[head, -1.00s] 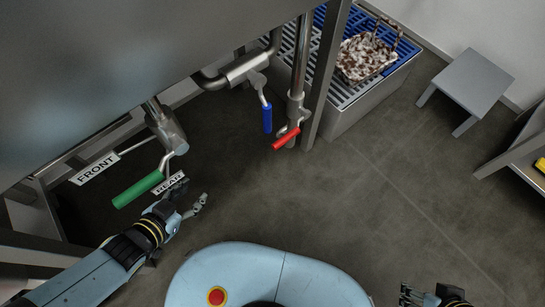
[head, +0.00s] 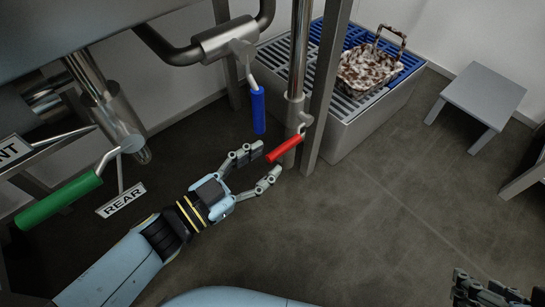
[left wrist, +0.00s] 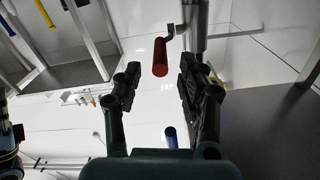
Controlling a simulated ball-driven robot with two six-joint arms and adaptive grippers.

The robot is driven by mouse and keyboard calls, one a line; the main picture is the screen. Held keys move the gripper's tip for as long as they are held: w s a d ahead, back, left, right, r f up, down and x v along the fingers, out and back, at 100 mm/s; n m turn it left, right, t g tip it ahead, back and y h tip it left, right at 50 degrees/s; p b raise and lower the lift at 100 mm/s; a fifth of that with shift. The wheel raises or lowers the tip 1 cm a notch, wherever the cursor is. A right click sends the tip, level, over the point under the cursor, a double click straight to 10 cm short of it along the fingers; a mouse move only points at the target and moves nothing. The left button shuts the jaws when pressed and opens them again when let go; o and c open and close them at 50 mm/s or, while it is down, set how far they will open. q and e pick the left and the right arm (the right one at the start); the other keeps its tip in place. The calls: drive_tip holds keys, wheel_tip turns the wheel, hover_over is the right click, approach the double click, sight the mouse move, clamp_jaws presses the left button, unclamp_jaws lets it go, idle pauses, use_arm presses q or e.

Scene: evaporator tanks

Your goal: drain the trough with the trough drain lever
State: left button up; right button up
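A red-handled lever (head: 284,150) sits on a vertical steel pipe. A blue-handled lever (head: 258,109) hangs from a horizontal pipe to its left. A green-handled lever (head: 58,200) is on a valve at far left, near signs reading REAR and partly FRONT. My left gripper (head: 268,160) is open and empty, its fingertips just short of the red handle. In the left wrist view, the red handle (left wrist: 160,57) shows between the open fingers (left wrist: 160,72), with no contact visible. My right gripper (head: 462,288) is at the lower right, away from the levers; its opening is unclear.
A steel post (head: 325,85) stands just right of the red lever's pipe. A grey stool (head: 484,95) stands at right. The floor between is clear.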

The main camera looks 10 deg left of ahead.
sight(273, 153)
use_arm(q)
drive_tip(key=shift+b+x, duration=0.3)
drive_tip(key=shift+x, duration=1.25)
clamp_jaws()
